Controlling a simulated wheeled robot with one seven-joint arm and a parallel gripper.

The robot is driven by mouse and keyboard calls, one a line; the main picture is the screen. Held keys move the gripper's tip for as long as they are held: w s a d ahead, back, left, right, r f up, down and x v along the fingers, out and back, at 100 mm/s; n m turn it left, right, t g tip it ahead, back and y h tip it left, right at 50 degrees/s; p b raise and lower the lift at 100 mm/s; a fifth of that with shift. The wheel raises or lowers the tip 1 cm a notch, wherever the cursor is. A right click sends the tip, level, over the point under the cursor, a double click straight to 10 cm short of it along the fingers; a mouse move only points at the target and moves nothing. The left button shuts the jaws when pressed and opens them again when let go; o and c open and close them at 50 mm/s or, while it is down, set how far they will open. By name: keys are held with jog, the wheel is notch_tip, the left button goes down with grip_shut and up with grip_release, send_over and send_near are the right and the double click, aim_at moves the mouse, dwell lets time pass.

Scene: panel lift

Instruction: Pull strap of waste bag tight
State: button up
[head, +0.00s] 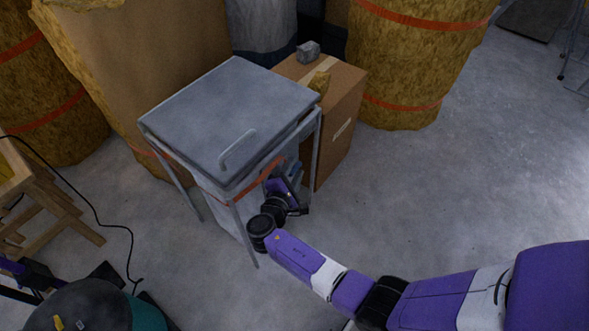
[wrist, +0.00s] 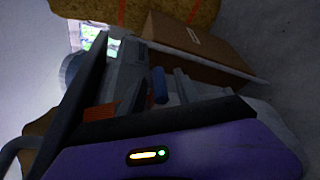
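A grey metal stand with a flat lid (head: 225,110) and a bent handle stands in the middle of the head view. A pale waste bag (head: 217,203) hangs under the lid between the legs. An orange strap (head: 243,193) runs around the bag's upper part, below the lid. My gripper (head: 287,175) is at the stand's right front side, just under the lid edge, beside the strap. In the wrist view an orange patch (wrist: 100,112), likely the strap, shows beside a dark finger. The fingertips are dark and partly hidden, so I cannot tell whether they hold the strap.
A cardboard box (head: 345,105) with a grey block (head: 308,52) on it stands close behind the stand. Large strapped yellow-brown bales (head: 410,60) stand behind. A wooden stool (head: 45,205) and a black cable (head: 95,205) are at left. The floor at right is clear.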

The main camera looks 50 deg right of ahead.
jog(key=shift+w+d, duration=0.1)
jog(key=shift+d, duration=0.15)
grip_shut()
dwell(1.4)
